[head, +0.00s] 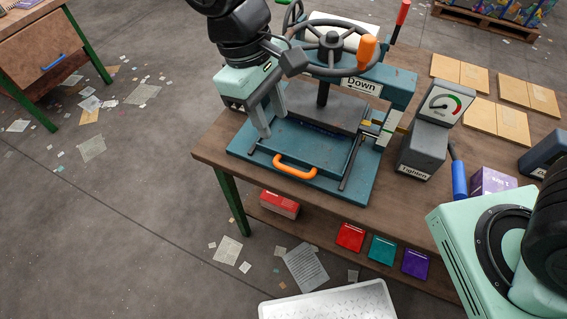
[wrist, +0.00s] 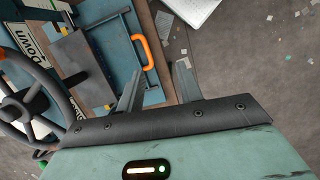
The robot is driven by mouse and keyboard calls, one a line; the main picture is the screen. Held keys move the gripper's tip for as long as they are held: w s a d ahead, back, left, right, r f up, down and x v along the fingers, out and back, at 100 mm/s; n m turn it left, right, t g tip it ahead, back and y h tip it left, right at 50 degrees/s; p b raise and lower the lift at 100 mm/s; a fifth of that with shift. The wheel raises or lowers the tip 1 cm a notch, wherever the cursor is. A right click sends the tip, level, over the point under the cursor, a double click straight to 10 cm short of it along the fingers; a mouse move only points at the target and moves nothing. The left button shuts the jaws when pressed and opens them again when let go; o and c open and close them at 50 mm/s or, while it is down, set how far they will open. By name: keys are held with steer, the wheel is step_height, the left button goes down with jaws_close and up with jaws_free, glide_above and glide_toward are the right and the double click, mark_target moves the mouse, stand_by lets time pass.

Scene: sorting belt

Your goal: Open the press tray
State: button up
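The press (head: 370,75) stands on the wooden table with a handwheel (head: 331,40) on top and a "Down" label. Its teal tray (head: 318,147) lies low between dark rails, with an orange handle (head: 295,167) at the front edge. My gripper (head: 273,125) hangs above the tray's left side, behind and left of the handle, fingers pointing down. In the wrist view my gripper (wrist: 160,66) has its fingers spread and nothing between them. The orange handle (wrist: 143,52) shows beyond the fingertips, apart from them. I cannot tell exactly how far out the tray sits.
A gauge box (head: 428,135) labelled "Tighten" stands right of the press, near a blue-handled lever (head: 459,180). Tan boards (head: 497,125) lie at the back right. A red box (head: 280,204) and coloured packets sit on the lower shelf. Floor left of the table is open, with scattered papers.

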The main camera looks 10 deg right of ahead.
mark_target(286, 168)
steer(key=w+a+f+h, duration=0.3)
steer(key=w+a+f, duration=0.1)
steer(key=w+f, duration=0.25)
steer(key=shift+n+t, duration=0.3)
steer(key=shift+n, duration=0.1)
steer(key=p+x, duration=0.1)
steer(key=x, duration=0.4)
steer(key=p+x, duration=0.1)
steer(key=x, duration=0.5)
steer(key=s+a+p+x, duration=0.1)
steer(key=x, duration=0.5)
steer(key=shift+d+f+p, duration=0.1)
steer(key=shift+f+p, duration=0.2)
steer(key=shift+p, duration=0.05)
jaws_close()
